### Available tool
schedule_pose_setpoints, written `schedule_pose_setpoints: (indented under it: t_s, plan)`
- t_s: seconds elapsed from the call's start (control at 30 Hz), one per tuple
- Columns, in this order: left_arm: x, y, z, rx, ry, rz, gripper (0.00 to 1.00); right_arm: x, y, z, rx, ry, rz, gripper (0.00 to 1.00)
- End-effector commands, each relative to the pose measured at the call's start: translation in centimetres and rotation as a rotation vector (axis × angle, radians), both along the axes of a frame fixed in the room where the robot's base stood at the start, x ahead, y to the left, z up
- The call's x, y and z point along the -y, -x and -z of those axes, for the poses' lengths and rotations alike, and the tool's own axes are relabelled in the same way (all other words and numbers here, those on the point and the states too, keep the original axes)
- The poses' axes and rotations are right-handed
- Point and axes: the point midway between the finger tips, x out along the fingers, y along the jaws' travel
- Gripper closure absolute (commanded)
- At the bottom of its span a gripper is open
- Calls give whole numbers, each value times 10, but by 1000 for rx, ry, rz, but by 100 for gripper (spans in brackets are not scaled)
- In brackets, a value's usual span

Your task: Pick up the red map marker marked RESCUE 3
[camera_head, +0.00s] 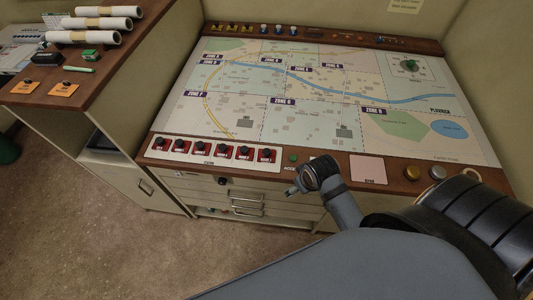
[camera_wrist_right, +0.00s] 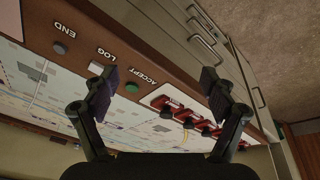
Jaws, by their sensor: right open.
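A row of several red map markers with black knobs (camera_head: 223,150) sits on a white strip (camera_head: 275,166) along the console's front left edge. Their labels are too small to read, so I cannot tell which is RESCUE 3. The row also shows upside down in the right wrist view (camera_wrist_right: 188,116). My right gripper (camera_head: 293,190) is in front of the console's front edge, right of the row and apart from it. In the wrist view its two fingers (camera_wrist_right: 158,77) are spread, with nothing between them. My left gripper is not in view.
The console holds a large zone map (camera_head: 300,90). A green ACCEPT button (camera_wrist_right: 132,87) and a LOG button (camera_wrist_right: 95,68) lie right of the marker row. Drawers with handles (camera_head: 247,197) are below. A side shelf (camera_head: 110,60) with rolled papers stands at left.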

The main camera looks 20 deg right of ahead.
Motion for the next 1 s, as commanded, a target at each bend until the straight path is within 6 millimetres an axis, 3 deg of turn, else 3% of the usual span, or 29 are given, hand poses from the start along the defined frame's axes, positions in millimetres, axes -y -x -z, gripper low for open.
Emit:
schedule_pose_setpoints:
  t_s: [0.03,0.07,0.37,0.5,0.77,1.0]
  plan:
    - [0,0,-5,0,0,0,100,-2,-3,-24,8,4,-28,15]
    - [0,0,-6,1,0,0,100,-3,-8,-31,2,10,-60,15]
    - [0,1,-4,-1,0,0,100,-9,-68,-15,-93,40,-373,15]
    - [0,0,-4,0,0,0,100,-14,-105,-14,-133,40,-557,15]
    - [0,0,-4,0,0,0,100,-31,-178,-36,-187,19,-972,15]
    - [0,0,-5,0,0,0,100,-36,-192,-45,-196,8,-1090,15]
